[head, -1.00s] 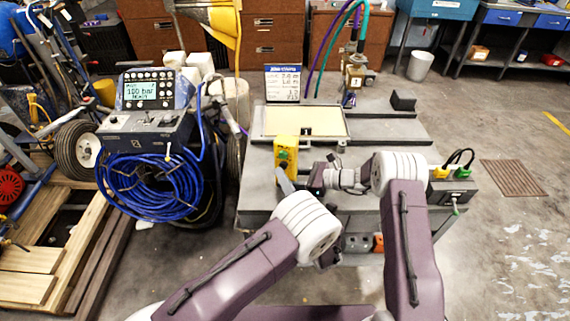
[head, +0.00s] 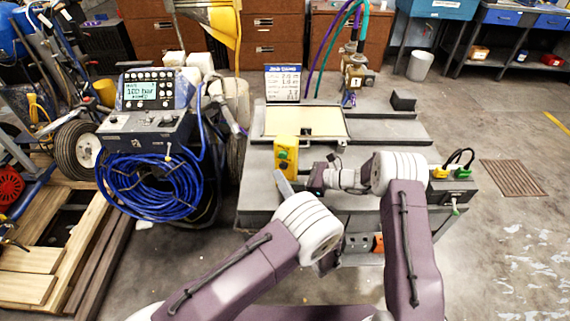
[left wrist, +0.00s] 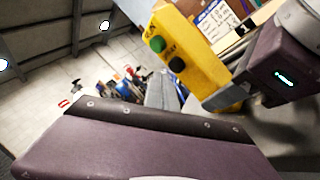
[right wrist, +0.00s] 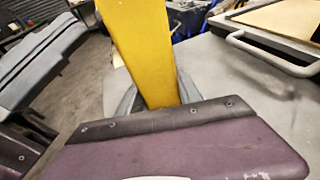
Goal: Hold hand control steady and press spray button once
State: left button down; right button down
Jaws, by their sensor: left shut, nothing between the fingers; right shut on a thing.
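The yellow hand control (head: 286,148) stands upright above the front of the grey table in the head view. In the left wrist view its face shows a green button (left wrist: 157,44) and a black button (left wrist: 177,64); the lettering is too blurred to read fully. My right gripper (right wrist: 155,92) is shut on the hand control, its grey fingers on either side of the yellow body. My left gripper (head: 280,179) is shut and empty, its tip just in front of the lower face of the control, below the buttons. I cannot tell whether it touches.
A console with a lit display (head: 148,91) and a coiled blue hose (head: 150,185) stand at left. A cream panel (head: 305,122) lies on the table behind the control, with a job card (head: 284,82) behind it. A dark box with plugs (head: 452,190) sits at right.

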pick_arm(q)
jog(key=shift+s, duration=0.1)
jog(key=s, duration=0.2)
jog(key=s+a, duration=0.2)
jog(key=s, duration=0.1)
jog(key=shift+s, duration=0.3)
jog(key=shift+d, duration=0.1)
dwell(0.4)
pick_arm(e)
jog(key=c, duration=0.7)
grip_release()
